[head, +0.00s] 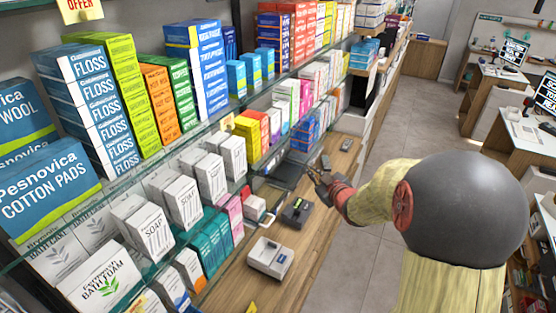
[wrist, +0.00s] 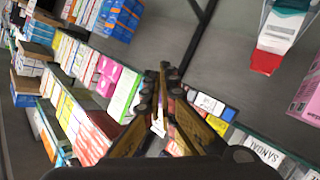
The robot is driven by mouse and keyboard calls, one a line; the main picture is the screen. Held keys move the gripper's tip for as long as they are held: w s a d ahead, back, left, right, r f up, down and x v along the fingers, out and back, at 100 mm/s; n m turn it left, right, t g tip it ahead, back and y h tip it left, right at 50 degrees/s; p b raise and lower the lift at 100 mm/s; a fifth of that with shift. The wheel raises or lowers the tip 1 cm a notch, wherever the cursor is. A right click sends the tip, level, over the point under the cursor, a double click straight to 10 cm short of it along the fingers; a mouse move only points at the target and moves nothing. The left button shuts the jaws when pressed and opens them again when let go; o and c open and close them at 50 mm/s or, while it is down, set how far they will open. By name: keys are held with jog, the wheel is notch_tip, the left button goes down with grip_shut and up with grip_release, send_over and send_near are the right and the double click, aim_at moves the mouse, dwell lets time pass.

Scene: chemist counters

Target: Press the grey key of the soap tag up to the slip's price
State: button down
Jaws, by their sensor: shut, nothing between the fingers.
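Several white soap boxes (head: 150,232) stand on the glass shelf at the lower left of the head view. I cannot make out which tag is the soap tag, its grey key or the price slip. A small pale yellow tag (head: 227,122) sits on the upper shelf edge, too small to read. My gripper (head: 317,177) is shut and empty, over the far part of the wooden counter, to the right of the shelves and apart from the soap boxes. In the wrist view my fingertips (wrist: 165,69) meet in front of shelved boxes; a small white piece (wrist: 158,126) shows between the fingers' outlines.
On the wooden counter (head: 225,290) stand a white device (head: 270,258) and a dark grey device (head: 296,212). Packed glass shelves run along the left. The grey floor (head: 395,130) at the right is clear.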

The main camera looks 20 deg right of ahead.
aim_at(277, 158)
jog(key=shift+w, duration=0.1)
jog(key=w+a+b, duration=0.3)
jog(key=w+a, duration=0.2)
jog(key=w, duration=0.1)
jog(key=shift+w+a, duration=0.15)
jog(key=shift+w, duration=0.25)
jog(key=shift+w+a+b, duration=0.1)
jog(key=shift+b, duration=0.2)
dwell(1.2)
jog(key=shift+w+a, duration=0.2)
jog(key=shift+w+a+b, duration=0.25)
jog(key=shift+w+b, duration=0.15)
jog(key=shift+b, duration=0.2)
dwell(0.7)
jog(key=shift+s+d, duration=0.1)
jog(key=shift+s, duration=0.05)
jog(key=shift+s+d, duration=0.45)
jog(key=shift+s, duration=0.15)
dwell(0.3)
